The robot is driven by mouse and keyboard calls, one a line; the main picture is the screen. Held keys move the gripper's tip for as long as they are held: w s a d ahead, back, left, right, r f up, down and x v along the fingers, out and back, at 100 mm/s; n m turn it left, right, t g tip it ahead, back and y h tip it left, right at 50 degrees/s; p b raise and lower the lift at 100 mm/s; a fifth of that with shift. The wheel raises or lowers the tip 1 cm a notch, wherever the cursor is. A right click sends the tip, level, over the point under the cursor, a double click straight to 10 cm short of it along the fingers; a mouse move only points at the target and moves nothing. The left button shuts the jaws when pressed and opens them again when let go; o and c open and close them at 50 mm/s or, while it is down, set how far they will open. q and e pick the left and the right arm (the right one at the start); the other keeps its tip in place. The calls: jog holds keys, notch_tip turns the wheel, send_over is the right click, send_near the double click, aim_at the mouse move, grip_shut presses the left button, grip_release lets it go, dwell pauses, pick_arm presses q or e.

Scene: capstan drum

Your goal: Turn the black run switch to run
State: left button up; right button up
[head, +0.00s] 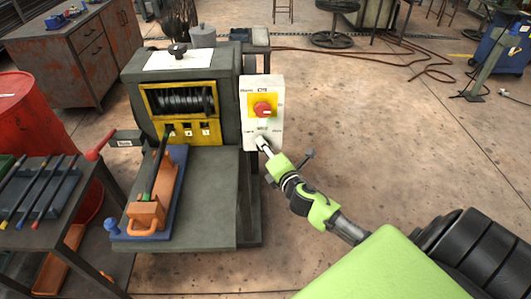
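A white control panel (250,138) stands upright on the right side of the grey drum machine. The black run switch cannot be made out; the fingertips cover that spot. Whether they touch or grip it cannot be told. My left gripper is not in view.
The machine has a black coiled drum (188,101) in a yellow frame (206,132). A blue tray (172,200) with an orange block (146,216) lies on its front shelf. A rod rack table (40,235) and red barrel (25,110) stand left. Floor to the right is mostly clear.

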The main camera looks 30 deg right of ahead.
dwell(0.4)
jog(key=o, duration=1.1)
jog(key=v, duration=1.2)
